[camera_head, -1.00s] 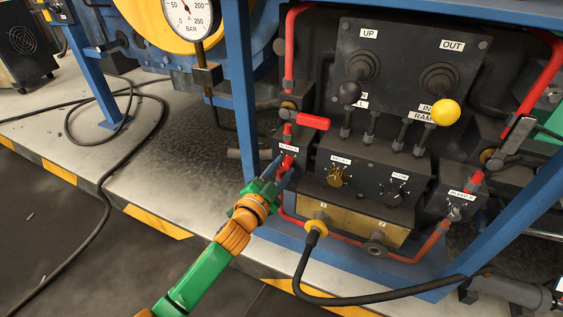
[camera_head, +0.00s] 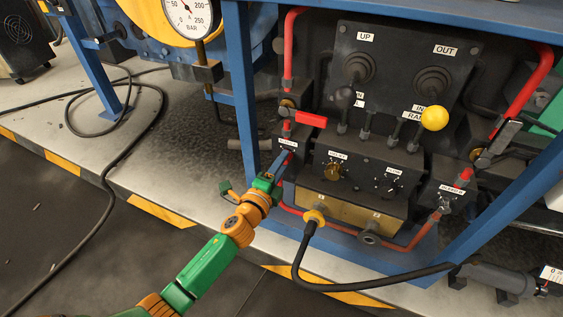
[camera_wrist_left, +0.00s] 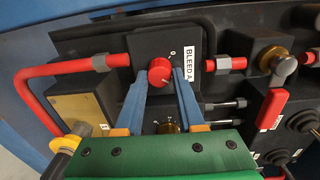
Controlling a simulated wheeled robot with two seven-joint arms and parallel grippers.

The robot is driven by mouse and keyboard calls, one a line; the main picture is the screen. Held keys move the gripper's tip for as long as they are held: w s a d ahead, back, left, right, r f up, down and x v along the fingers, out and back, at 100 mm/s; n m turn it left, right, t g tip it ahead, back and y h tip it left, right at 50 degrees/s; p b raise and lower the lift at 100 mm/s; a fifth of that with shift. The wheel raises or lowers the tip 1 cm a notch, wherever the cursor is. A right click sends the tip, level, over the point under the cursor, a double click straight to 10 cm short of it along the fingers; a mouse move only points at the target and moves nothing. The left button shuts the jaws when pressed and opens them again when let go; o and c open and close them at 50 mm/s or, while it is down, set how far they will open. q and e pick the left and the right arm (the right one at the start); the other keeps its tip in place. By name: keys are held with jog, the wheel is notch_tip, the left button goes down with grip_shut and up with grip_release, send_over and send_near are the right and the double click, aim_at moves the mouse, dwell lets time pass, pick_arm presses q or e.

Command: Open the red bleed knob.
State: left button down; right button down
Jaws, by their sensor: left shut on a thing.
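The red bleed knob (camera_wrist_left: 159,72) sits on a black block labelled BLEED A (camera_wrist_left: 192,65) in the left wrist view. My left gripper (camera_wrist_left: 161,78) has its blue fingers on either side of the knob and is shut on it. The knob has a white mark on its face. In the head view my left gripper (camera_head: 283,160) reaches from below to the same block (camera_head: 287,146) at the left of the panel, and it mostly hides the knob. My right gripper is not in view.
A red-handled valve (camera_head: 311,119) is just above the block. A black panel (camera_head: 405,70) with levers stands behind. A second bleed block (camera_head: 452,192) is at right. A blue post (camera_head: 243,90) stands close on the left. A black hose (camera_head: 370,297) loops below.

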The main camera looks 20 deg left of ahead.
pick_arm(q)
jog(key=shift+m, duration=0.8)
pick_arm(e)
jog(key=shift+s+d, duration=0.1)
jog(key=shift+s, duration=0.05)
pick_arm(q)
jog(key=c, duration=0.5)
grip_release()
jog(key=s, duration=0.2)
jog(key=s+p, duration=0.1)
jog(key=s, duration=0.4)
jog(key=shift+a+r, duration=0.15)
jog(key=shift+a, duration=0.2)
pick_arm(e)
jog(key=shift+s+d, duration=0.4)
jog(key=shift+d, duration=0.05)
